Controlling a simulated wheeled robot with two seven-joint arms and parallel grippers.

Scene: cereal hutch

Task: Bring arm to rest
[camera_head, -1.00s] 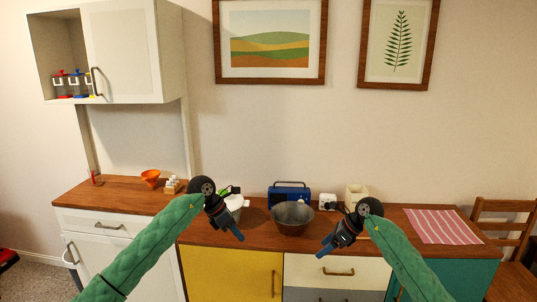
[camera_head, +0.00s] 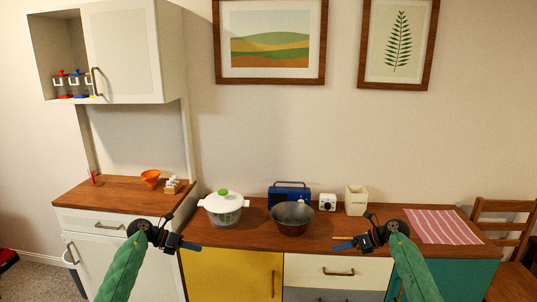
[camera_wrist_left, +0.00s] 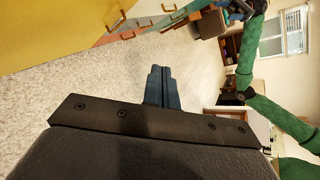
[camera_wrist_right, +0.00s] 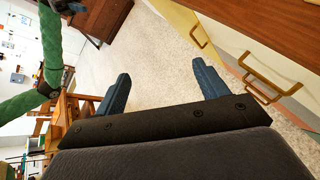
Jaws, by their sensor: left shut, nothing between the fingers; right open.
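My left gripper (camera_head: 186,245) is in front of the sideboard's yellow door, near the counter's front edge, pointing right in the head view. In the left wrist view its blue fingers (camera_wrist_left: 160,88) are together with nothing between them. My right gripper (camera_head: 345,244) is in front of the drawers, pointing left. In the right wrist view its blue fingers (camera_wrist_right: 162,88) stand wide apart, with only floor showing between them. Both green sleeved arms hold clear of the objects on the counter.
On the counter stand a white lidded pot (camera_head: 223,209), a dark metal bowl (camera_head: 292,219), a blue radio (camera_head: 289,193), a cream canister (camera_head: 356,200) and a striped mat (camera_head: 442,227). The hutch (camera_head: 128,58) is at left. A wooden chair (camera_head: 506,222) is at right.

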